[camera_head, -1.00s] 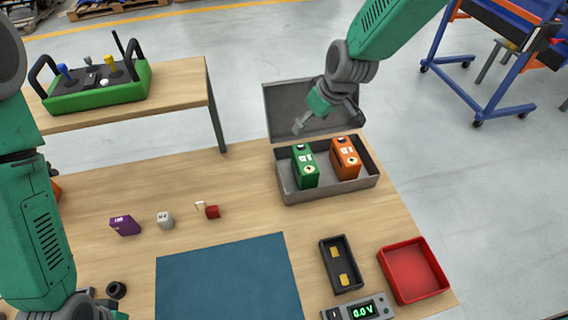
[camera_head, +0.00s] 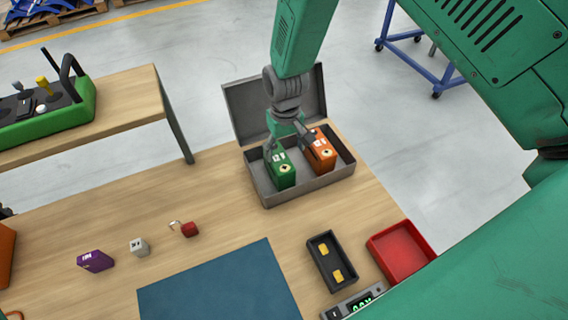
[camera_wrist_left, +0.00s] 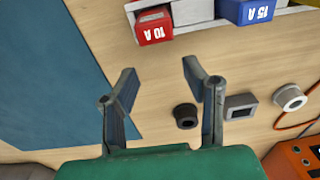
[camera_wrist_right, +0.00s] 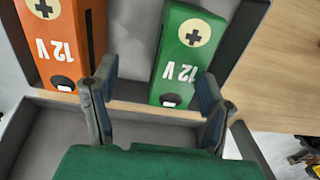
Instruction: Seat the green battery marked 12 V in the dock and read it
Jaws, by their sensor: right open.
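The green battery (camera_head: 284,174), marked 12 V in the right wrist view (camera_wrist_right: 180,72), stands in the grey case (camera_head: 318,187). An orange battery (camera_head: 320,151), also marked 12 V, stands beside it. My right gripper (camera_head: 288,147) is over the case; its open fingers (camera_wrist_right: 157,75) appear on either side of the green battery's near end, and contact cannot be told. The black dock (camera_head: 331,263) is empty, showing two gold contacts. Its meter (camera_head: 345,307) is partly hidden by my arm. My left gripper (camera_wrist_left: 160,72) is open and empty above the table.
A red tray (camera_head: 403,252) lies right of the dock, partly hidden by my arm. Purple (camera_head: 96,261), white (camera_head: 140,247) and red (camera_head: 190,229) small items lie left. The case's raised lid (camera_head: 245,108) stands behind the batteries.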

